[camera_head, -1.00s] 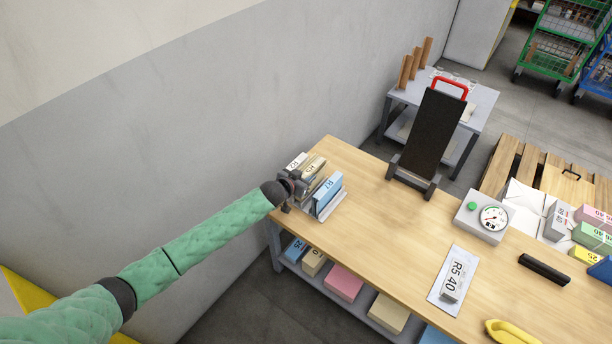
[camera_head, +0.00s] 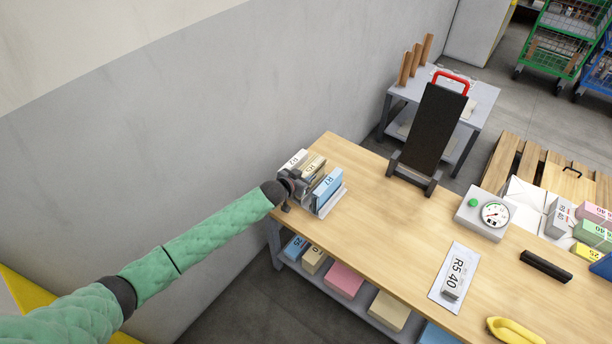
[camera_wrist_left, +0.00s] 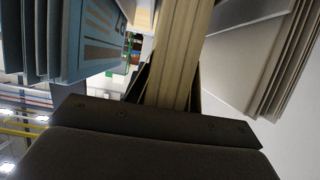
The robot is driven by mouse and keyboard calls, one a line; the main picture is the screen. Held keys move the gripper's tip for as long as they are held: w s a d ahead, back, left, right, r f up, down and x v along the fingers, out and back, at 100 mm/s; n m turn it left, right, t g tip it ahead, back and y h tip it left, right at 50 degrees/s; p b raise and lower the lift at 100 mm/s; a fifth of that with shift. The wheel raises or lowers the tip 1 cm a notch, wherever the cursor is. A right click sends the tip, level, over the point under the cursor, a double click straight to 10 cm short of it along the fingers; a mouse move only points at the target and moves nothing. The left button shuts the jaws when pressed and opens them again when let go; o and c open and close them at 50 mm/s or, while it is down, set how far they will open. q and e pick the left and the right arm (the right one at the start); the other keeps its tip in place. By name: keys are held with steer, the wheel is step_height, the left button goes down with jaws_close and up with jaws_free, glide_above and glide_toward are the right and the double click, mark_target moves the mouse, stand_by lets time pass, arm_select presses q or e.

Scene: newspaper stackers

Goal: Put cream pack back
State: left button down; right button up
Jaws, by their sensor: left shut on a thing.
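The cream pack (camera_head: 313,162) is at the left end of the workbench, between a white-grey pack (camera_head: 294,158) and a light blue pack (camera_head: 327,188). My left gripper (camera_head: 293,186) is at the near edge of this row, shut on the cream pack. In the left wrist view the cream pack (camera_wrist_left: 182,50) stands on edge between the dark jaws, with the blue pack (camera_wrist_left: 85,40) on the left and pale packs (camera_wrist_left: 285,60) on the right. The rack base under the packs is mostly hidden. My right gripper is not in view.
The wooden workbench (camera_head: 380,215) is clear right of the row. A dark upright board (camera_head: 434,130), a dial scale (camera_head: 484,215), an R5 40 card (camera_head: 455,275) and a yellow item (camera_head: 513,331) stand or lie further right. A grey wall (camera_head: 180,130) is behind.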

arm_select(q)
steer(key=shift+f+b, duration=0.3)
steer(key=shift+f, duration=0.2)
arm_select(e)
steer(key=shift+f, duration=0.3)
arm_select(q)
steer(key=c, duration=1)
jaws_free()
steer(key=shift+c, duration=0.2)
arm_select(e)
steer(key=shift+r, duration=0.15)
arm_select(q)
steer(key=r, duration=0.1)
steer(key=r+b, duration=0.2)
steer(key=r, duration=0.1)
steer(key=shift+s+d, duration=0.2)
steer(key=shift+d, duration=0.15)
steer(key=s+d+r+b, duration=0.3)
steer(key=s+d+r, duration=0.2)
steer(key=d+r, duration=0.2)
steer(key=shift+s+d, duration=0.2)
steer(key=shift+d, duration=1)
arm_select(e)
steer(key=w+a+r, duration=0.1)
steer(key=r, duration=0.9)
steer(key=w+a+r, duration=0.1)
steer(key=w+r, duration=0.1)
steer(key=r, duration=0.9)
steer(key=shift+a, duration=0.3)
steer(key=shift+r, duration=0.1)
